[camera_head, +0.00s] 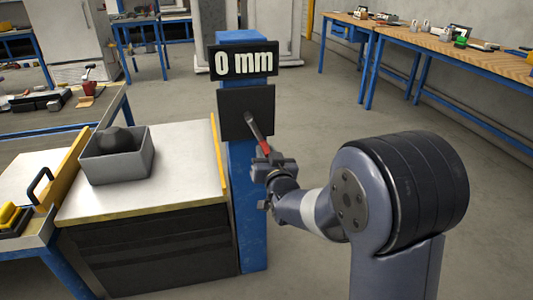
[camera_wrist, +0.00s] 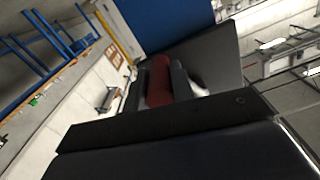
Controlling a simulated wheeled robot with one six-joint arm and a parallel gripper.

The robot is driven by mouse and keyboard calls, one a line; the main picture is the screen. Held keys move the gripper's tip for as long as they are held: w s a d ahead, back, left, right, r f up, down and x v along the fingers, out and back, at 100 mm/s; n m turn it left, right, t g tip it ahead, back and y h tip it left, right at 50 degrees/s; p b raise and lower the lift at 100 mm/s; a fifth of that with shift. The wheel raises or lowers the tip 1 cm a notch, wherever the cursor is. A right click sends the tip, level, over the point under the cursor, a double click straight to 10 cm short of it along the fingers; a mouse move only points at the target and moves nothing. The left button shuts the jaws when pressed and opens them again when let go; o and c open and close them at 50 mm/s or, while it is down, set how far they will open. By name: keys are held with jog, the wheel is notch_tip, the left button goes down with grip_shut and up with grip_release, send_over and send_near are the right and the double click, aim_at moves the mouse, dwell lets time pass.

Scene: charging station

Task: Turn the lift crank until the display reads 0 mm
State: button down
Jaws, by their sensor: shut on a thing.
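The display (camera_head: 244,60) on top of the blue post (camera_head: 247,190) reads "0 mm". Below it, the lift crank (camera_head: 254,127) comes out of a dark plate (camera_head: 236,113). Its grey arm slants down and to the right to a red handle. My gripper (camera_head: 267,160) is shut on the red handle at the crank's lower end. In the wrist view, the red handle (camera_wrist: 159,80) sits between the two dark fingers, with the dark plate and blue post behind it.
Left of the post stands a white-topped bench (camera_head: 150,195) with a grey bin (camera_head: 105,168) holding a dark lump. Workbenches with tools (camera_head: 480,55) line the right wall. The floor between is clear.

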jog(key=w+d+r+n+b, duration=0.1)
jog(key=d+r+n+b, duration=0.2)
jog(key=d+r+n, duration=0.2)
jog(key=shift+w+r+n+b, duration=0.3)
jog(key=shift+r+n, duration=0.75)
jog(key=shift+n, duration=0.95)
jog(key=shift+r, duration=0.1)
jog(key=c, duration=1.3)
grip_release()
jog(key=shift+o, duration=0.5)
jog(key=shift+s, duration=0.2)
